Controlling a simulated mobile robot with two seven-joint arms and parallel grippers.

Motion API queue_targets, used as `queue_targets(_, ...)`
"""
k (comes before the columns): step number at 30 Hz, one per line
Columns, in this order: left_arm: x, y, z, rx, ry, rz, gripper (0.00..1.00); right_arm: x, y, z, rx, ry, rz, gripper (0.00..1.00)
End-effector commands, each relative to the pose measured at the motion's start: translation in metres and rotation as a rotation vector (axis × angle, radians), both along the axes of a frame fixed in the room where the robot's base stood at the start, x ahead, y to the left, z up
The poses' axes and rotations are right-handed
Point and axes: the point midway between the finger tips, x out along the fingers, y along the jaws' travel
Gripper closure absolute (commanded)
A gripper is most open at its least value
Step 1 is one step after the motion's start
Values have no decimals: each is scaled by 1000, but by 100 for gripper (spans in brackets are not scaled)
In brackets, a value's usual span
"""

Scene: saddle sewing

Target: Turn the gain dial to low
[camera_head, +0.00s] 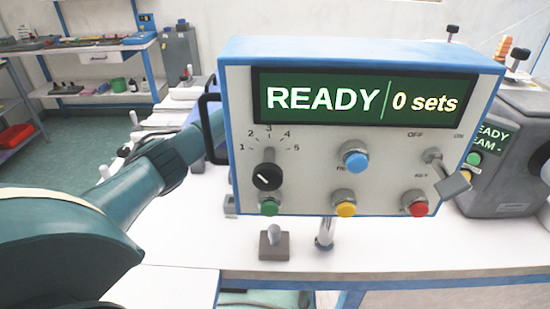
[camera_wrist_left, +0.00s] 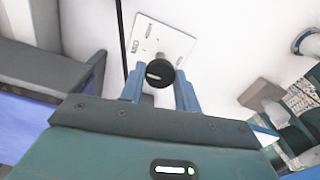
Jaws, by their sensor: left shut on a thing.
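In the wrist view, a round black dial (camera_wrist_left: 158,72) with a pale pointer line stands on a small white plate (camera_wrist_left: 172,37). The plate carries small dark labels, too small to read surely. The blue fingers of my left gripper (camera_wrist_left: 160,84) are on either side of the dial, shut on it. In the head view my left arm comes in from the left and passes behind the blue-edged control box, which hides the gripper and this dial. Another black dial (camera_head: 267,177), with a 1 to 5 scale, is on the box front; nothing touches it. My right gripper is not in view.
A grey machine (camera_head: 510,185) is at right. Shelves (camera_head: 95,100) stand at the back left.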

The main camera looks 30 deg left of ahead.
Motion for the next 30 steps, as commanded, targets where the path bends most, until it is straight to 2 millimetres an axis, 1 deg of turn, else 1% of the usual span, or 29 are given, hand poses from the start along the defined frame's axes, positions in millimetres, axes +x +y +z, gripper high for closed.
queue_targets(8, 0, 0, 2, 1, 1, 150, 91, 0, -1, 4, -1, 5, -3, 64)
queue_targets(19, 0, 1, 2, 0, 0, 491, 91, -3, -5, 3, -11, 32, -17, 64)
queue_targets(30, 0, 0, 2, 0, 0, 811, 91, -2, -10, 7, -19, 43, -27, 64)
